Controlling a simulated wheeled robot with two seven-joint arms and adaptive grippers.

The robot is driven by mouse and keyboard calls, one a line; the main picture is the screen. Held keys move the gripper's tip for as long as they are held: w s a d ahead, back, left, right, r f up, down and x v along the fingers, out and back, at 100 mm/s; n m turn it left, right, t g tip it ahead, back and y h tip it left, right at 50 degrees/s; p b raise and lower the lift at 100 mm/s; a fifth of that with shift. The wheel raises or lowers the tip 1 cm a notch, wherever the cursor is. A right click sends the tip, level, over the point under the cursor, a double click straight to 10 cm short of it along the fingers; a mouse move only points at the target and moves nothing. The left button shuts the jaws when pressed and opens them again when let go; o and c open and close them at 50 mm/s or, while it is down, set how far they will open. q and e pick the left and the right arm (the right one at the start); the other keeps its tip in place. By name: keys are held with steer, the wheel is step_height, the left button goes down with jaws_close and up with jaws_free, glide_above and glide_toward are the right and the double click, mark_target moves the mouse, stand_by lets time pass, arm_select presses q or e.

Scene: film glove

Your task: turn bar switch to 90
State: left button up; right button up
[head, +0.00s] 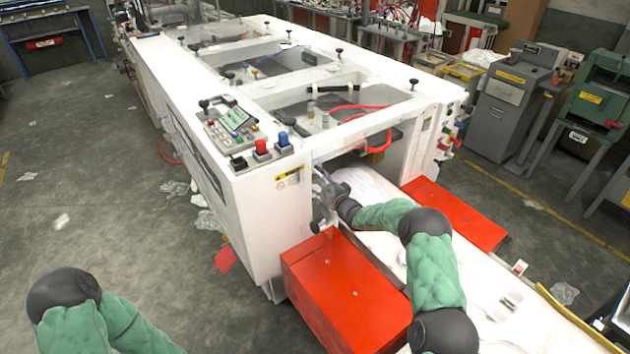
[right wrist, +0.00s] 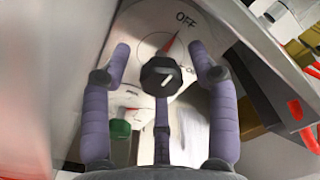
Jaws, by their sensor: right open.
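The bar switch (right wrist: 161,76) is a dark knob with a short white line, in the middle of the right wrist view. It sits on a round white plate marked "OFF" at the upper right, with a red pointer mark beside the knob. The white line slants up to the right. My right gripper (right wrist: 165,62) is open, with purple fingers on both sides of the knob and one finger below it; I cannot tell if any touches. In the head view my right gripper (head: 326,190) is at the white machine's front end and the switch cannot be made out. My left gripper is out of view.
A green knob (right wrist: 120,128) sits below left of the switch. The white machine (head: 215,165) carries a control panel (head: 232,122) on top. Red boxes (head: 345,290) (head: 455,213) flank the white conveyor by my right arm. Open floor lies at the left.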

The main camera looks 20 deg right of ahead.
steer(key=shift+w, duration=0.15)
steer(key=c, duration=1.2)
steer(key=shift+o, duration=0.2)
